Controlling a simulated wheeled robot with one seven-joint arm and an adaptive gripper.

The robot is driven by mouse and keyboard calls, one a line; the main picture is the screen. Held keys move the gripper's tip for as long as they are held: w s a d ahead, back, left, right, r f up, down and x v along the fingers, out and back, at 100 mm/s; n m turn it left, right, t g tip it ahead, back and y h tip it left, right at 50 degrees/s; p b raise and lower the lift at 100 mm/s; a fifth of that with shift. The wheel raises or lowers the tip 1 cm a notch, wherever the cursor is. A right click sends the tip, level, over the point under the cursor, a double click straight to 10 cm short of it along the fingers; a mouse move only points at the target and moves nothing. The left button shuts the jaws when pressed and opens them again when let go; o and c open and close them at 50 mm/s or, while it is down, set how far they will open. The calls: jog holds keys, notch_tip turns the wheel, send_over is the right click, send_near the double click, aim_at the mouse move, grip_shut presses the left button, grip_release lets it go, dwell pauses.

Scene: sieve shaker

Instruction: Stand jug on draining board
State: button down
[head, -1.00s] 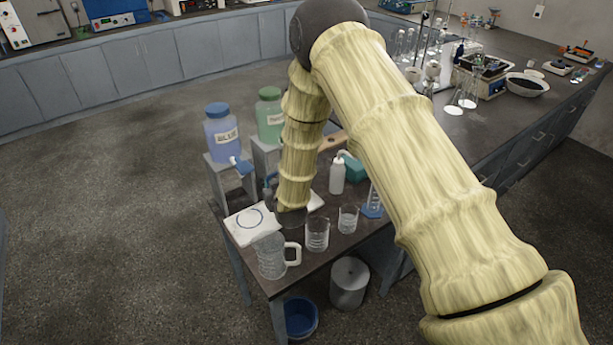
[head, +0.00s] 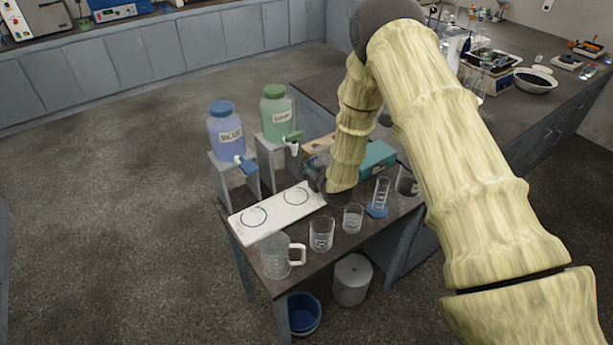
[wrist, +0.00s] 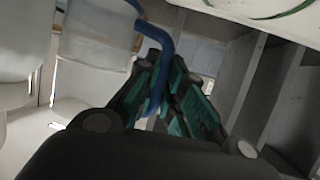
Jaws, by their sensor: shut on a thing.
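My gripper (head: 320,182) is low over the back middle of the small table, mostly hidden by my forearm in the head view. In the wrist view, its teal-padded fingers (wrist: 178,97) are shut on a blue strap handle (wrist: 166,50) beside a pale translucent vessel (wrist: 95,38), apparently a jug. Its base is not clear. Another clear jug (head: 274,257) with a white handle stands upright at the table's front left corner, apart from my gripper. A white board (head: 275,211) with two rings lies left of my gripper. I cannot tell which surface is the draining board.
Blue (head: 226,133) and green-capped (head: 277,115) dispenser bottles stand on grey stands behind the board. Two beakers (head: 321,234) and a blue-footed cylinder (head: 379,196) line the front. A teal box (head: 378,158) is right of my forearm. A blue bucket (head: 303,312) is below.

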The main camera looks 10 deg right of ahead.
jog(key=f, duration=0.3)
jog(key=shift+a+f, duration=0.25)
jog(key=shift+a, duration=0.05)
jog(key=shift+r, duration=0.1)
jog(key=shift+d, duration=0.1)
jog(key=shift+s+b, duration=0.1)
jog(key=shift+b, duration=0.2)
jog(key=shift+f, duration=0.2)
jog(key=c, duration=1.5)
grip_release()
jog(key=shift+c, duration=0.2)
